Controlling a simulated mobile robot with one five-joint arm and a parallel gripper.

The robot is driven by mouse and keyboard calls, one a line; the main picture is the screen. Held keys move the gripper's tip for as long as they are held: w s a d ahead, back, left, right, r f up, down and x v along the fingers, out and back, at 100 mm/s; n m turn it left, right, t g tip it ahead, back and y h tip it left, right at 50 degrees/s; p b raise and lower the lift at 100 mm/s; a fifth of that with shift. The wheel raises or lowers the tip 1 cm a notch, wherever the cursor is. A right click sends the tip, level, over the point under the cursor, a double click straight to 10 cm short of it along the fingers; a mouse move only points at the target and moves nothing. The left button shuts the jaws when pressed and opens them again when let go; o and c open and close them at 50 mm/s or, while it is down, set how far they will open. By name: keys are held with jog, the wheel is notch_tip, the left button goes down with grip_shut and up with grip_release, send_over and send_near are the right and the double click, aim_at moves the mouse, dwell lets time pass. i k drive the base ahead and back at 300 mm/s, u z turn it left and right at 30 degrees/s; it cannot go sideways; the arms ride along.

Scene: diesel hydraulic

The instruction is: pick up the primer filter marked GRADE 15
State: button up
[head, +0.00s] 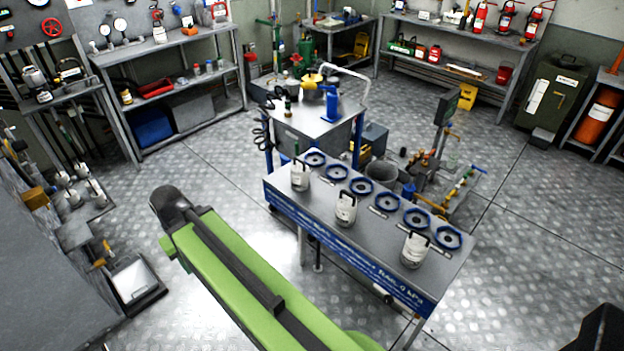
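Three white canisters with dark tops stand upright on a grey bench (325,187) with a blue front band. The left canister (300,177) is near the bench's left end, the middle canister (346,209) is further along, and the right canister (414,250) is near the right end. They look like filters. Their markings are too small to read, so I cannot tell which is GRADE 15. My green arm reaches up from the bottom edge, left of the bench and apart from the canisters. My gripper does not show.
Several blue rings, such as one at the right end (448,237), line the bench's back edge. Behind stands a grey cabinet (318,128) with fittings. A pipe stand (440,160) is behind the bench. Shelving lines the walls. Open floor (540,235) lies to the right.

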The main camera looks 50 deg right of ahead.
aim_at(299, 170)
jog(key=u, duration=0.1)
jog(key=i, duration=0.95)
jog(key=z, duration=0.05)
